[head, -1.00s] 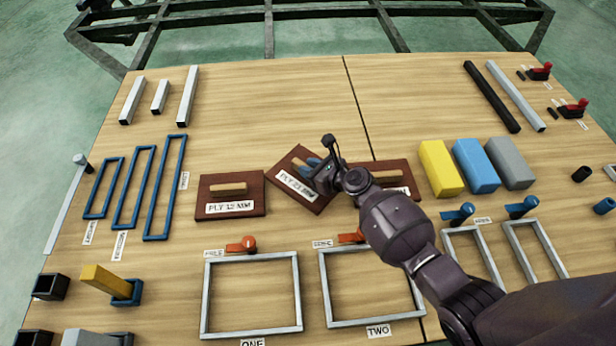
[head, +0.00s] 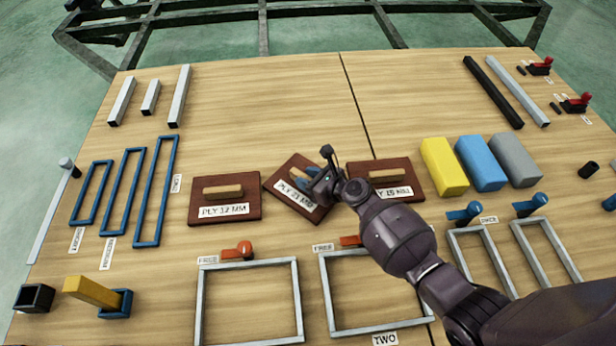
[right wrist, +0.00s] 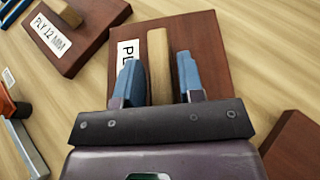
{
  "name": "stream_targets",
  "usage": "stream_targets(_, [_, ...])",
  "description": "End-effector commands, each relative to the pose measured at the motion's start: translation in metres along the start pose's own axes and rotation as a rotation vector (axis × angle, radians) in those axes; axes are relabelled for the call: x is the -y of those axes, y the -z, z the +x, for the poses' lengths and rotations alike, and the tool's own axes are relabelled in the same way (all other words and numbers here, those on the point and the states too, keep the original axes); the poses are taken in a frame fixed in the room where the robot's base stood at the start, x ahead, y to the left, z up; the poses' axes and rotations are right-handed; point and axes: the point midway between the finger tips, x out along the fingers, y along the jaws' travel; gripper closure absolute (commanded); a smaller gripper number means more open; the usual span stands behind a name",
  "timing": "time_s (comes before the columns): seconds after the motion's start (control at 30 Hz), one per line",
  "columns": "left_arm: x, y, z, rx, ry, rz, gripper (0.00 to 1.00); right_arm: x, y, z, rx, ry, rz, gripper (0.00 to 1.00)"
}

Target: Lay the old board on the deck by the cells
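The middle dark red board (head: 282,185), labelled PLY 21 MM, lies turned at an angle on the wooden deck. It has a light wooden handle (right wrist: 158,55). My right gripper (head: 307,178) is low over this board. In the right wrist view its blue fingers (right wrist: 158,85) stand on both sides of the handle, with narrow gaps showing. A board marked PLY 12 MM (head: 225,192) lies to the left, and a third board (head: 378,165) to the right, its label partly readable. Silver frames, ONE (head: 298,300) and TWO (head: 328,290), lie in front. My left gripper is out of view.
Orange clamps (head: 243,250) with FREE labels sit behind the silver frames. Yellow (head: 443,167), blue (head: 480,163) and grey (head: 514,160) blocks stand at right. Blue frames (head: 155,190) lie at left. The deck's back middle is clear.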

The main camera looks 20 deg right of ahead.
Motion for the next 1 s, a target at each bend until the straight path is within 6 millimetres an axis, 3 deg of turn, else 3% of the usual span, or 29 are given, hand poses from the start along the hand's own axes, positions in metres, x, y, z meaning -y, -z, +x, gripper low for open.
stream_targets(0.1, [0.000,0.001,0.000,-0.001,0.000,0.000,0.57,0.000,-0.001,0.000,0.001,0.000,0.000,0.51])
stream_targets(0.47, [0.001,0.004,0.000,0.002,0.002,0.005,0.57,0.001,-0.006,-0.004,0.002,0.001,-0.002,0.51])
stream_targets(1.0, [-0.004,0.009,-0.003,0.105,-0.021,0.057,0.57,0.002,-0.010,-0.086,0.007,0.003,-0.004,0.51])
